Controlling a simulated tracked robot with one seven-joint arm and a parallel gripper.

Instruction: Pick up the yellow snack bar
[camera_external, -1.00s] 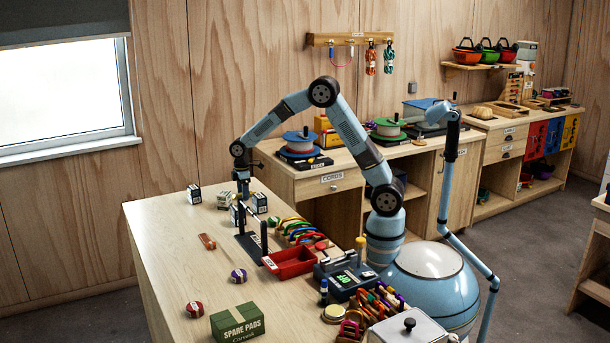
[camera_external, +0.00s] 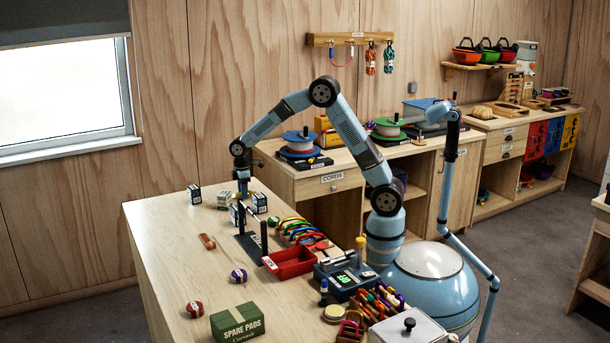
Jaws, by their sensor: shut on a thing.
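My gripper (camera_external: 243,196) points down over the far part of the workbench, among small white-and-dark boxes. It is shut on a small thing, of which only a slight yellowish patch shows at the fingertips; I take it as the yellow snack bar. Its shape and whether it touches the bench are too small to tell.
A dark stand with posts (camera_external: 264,236), a red tray (camera_external: 291,262) and several coloured loops (camera_external: 302,230) are nearer. A green box (camera_external: 237,322) is at the front. The bench's left side is mostly clear.

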